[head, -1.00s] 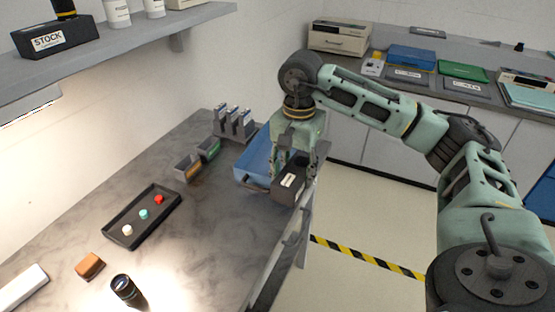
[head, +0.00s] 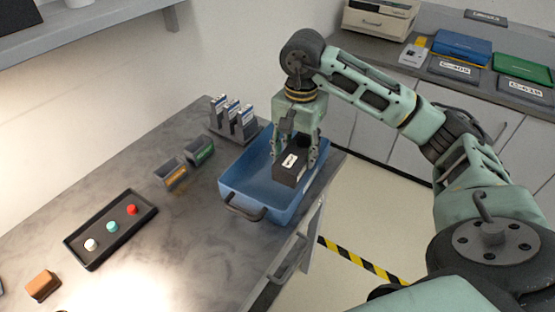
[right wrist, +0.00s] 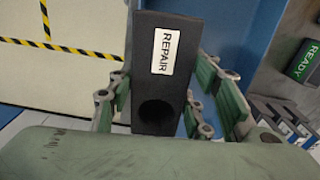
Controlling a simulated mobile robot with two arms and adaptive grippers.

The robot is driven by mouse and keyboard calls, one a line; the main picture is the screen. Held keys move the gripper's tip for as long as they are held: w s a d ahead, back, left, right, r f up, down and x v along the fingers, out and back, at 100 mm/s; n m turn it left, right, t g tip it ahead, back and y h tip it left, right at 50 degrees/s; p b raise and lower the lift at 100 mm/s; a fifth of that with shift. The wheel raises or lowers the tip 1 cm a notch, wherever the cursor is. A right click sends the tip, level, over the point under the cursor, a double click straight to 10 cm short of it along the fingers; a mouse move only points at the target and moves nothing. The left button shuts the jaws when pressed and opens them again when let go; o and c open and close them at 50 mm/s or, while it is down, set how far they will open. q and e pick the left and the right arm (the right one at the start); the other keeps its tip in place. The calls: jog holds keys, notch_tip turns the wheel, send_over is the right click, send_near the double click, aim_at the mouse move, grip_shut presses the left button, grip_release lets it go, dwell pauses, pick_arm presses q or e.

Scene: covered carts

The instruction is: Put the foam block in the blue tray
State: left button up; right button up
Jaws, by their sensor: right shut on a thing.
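The foam block (head: 287,172) is a dark, oblong block with a white label and a round hole. In the right wrist view the block (right wrist: 158,85) shows the word REPAIR on its label. My right gripper (head: 300,150) points down and is shut on it. The blue tray (head: 285,213) stands on the grey counter near its right edge, a dark handle at its front. The block is in front of the tray's right part in the head view; I cannot tell whether it touches the tray. The tray also shows beside the block in the right wrist view (right wrist: 225,35). My left gripper is out of view.
A holder with upright items (head: 235,120) stands behind the tray. Small bins (head: 172,172) are left of it. A black tray with coloured knobs (head: 110,228) and a brown block (head: 42,285) lie further left. The counter between is clear.

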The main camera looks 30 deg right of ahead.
jog(key=w+f, duration=0.1)
jog(key=w+a+f, duration=0.1)
jog(key=w, duration=0.1)
jog(key=w+f+p, duration=0.1)
jog(key=w, duration=0.1)
jog(key=shift+w+a, duration=0.1)
jog(key=shift+a, duration=0.05)
jog(key=shift+w+a+f, duration=0.1)
jog(key=shift+w+f, duration=0.3)
jog(key=shift+f, duration=0.1)
notch_tip(320, 180, down, 4)
jog(key=shift+r+p, duration=0.1)
jog(key=shift+p, duration=0.75)
jog(key=shift+f, duration=0.2)
jog(key=o, duration=1.1)
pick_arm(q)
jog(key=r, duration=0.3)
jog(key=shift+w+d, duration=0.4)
pick_arm(e)
jog(key=shift+o, duration=0.2)
jog(key=shift+r, duration=0.1)
